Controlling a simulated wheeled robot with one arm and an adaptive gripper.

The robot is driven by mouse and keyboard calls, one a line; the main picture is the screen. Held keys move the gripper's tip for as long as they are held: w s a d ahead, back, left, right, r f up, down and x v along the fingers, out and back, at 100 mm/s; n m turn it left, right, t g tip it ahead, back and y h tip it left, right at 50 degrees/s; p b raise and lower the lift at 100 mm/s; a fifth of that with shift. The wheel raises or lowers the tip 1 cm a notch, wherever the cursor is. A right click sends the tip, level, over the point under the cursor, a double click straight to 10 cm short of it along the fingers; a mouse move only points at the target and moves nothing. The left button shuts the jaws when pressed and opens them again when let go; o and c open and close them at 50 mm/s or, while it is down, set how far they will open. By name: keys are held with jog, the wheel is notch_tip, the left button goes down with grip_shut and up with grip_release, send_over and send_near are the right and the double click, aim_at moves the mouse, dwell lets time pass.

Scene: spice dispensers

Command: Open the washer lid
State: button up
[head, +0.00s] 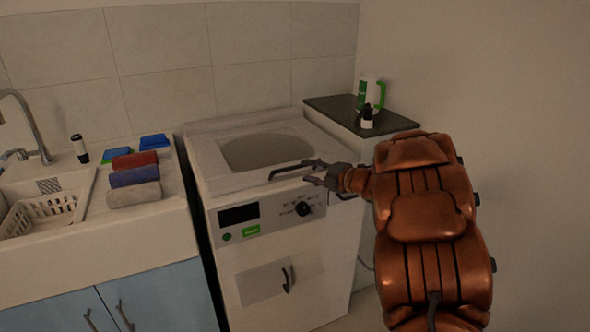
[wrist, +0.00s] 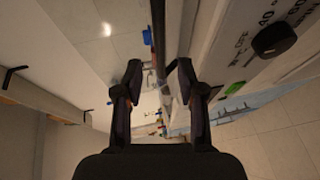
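The white washer (head: 255,272) stands in the middle of the head view. Its lid (head: 215,170), with a grey oval window, lies flat on top and looks shut. A dark bar handle (head: 292,168) runs along the lid's front edge. My gripper (head: 313,173) is at the right end of this handle, with its fingers spread. In the wrist view, my gripper (wrist: 159,72) is open, and a dark bar that looks like the handle (wrist: 158,40) shows in the gap between the fingertips. I cannot tell whether either finger touches it.
The control panel with a black knob (head: 303,208) is just below the lid's front. A sink counter (head: 95,228) with folded towels (head: 134,194) stands at left. A dark-topped cabinet (head: 335,107) with a green-and-white jug (head: 370,92) and small bottle (head: 367,118) stands behind right. A wall is at right.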

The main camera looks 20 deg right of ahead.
aim_at(297, 168)
jog(key=x, duration=0.6)
jog(key=shift+w, duration=0.25)
grip_shut()
dwell(0.5)
